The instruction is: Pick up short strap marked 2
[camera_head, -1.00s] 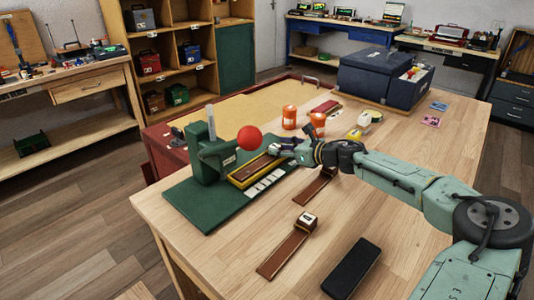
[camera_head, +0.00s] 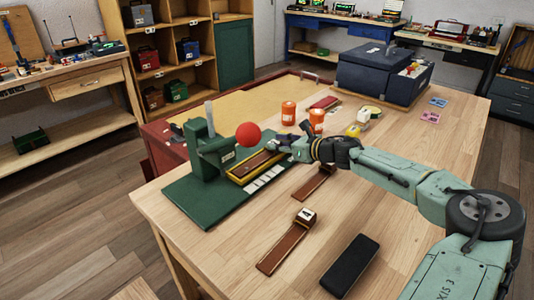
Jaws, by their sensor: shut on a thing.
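My gripper (camera_head: 280,145) is at the far right end of a yellow-edged tray (camera_head: 233,179) on the green stand. A brown strap (camera_head: 250,166) lies along this tray, and my gripper is shut at its far end. The fingers hide that end, and I cannot read a mark on this strap. Another brown strap (camera_head: 314,182) lies on the bench below my forearm, its far end partly hidden. A third brown strap (camera_head: 283,249) lies nearer, with a block and a white label (camera_head: 306,214) on its upper end; the label is too small to read surely.
A black block (camera_head: 349,266) lies near the front. A dark blue box (camera_head: 375,72) stands at the back. The bench's right side is clear.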

